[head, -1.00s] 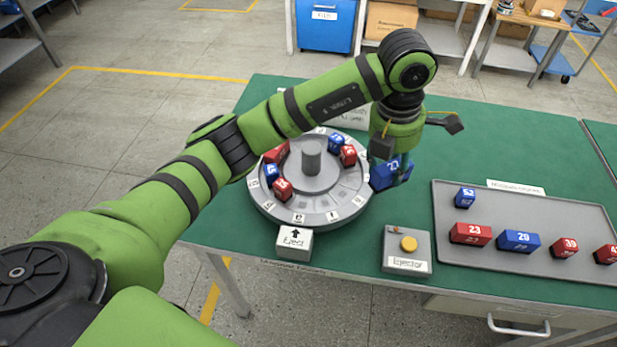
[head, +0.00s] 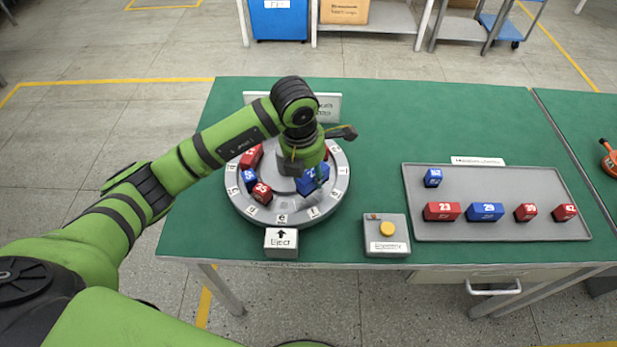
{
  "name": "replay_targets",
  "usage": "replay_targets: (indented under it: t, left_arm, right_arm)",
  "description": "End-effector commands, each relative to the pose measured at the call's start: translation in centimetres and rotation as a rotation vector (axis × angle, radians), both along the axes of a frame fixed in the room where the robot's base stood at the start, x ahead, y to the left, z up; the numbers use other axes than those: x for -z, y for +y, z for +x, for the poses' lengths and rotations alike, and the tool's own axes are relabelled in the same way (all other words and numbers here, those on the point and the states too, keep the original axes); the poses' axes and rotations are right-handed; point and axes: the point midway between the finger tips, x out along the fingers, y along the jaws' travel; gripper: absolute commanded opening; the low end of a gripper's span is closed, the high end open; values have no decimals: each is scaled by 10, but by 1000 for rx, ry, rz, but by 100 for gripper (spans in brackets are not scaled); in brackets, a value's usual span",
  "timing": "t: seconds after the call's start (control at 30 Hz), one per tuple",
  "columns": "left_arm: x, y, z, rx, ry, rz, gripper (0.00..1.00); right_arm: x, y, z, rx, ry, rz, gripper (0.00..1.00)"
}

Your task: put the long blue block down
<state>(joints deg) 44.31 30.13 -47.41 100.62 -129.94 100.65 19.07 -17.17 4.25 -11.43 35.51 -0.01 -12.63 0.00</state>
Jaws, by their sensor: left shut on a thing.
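The long blue block (head: 316,182) is in my left gripper (head: 314,174), which is shut on it. The block is over the right side of the round grey hub (head: 286,216); I cannot tell whether it touches the hub. The gripper and wrist cover part of the block and the hub's centre. In the hub's left part sit a red block (head: 262,193), a blue block (head: 249,179) and another red block (head: 251,157). My right gripper is not in view.
A white Eject block (head: 281,243) stands at the hub's front edge. An ejector box (head: 386,236) with a yellow button is right of it. A grey tray (head: 540,228) at right holds several red and blue blocks. The green table's back right is clear.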

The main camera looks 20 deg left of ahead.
Motion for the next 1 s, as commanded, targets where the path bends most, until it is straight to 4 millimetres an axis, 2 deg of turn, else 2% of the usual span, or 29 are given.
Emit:
replay_targets:
  t: [0.2,0.3,0.67,0.7,0.73,1.0]
  left_arm:
    - [29,0,-1,-2,5,0,0]
    - [36,0,0,-1,2,1,0]
    - [42,0,0,0,0,1,0]
    - [41,0,0,0,2,1,58]
    - [41,0,0,0,2,1,66]
    - [41,0,-1,0,3,1,66]
  right_arm:
    - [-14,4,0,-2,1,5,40]
    - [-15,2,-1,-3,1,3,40]
    - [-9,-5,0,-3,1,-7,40]
    - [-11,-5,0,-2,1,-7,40]
    - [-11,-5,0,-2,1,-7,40]
    - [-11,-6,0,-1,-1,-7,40]
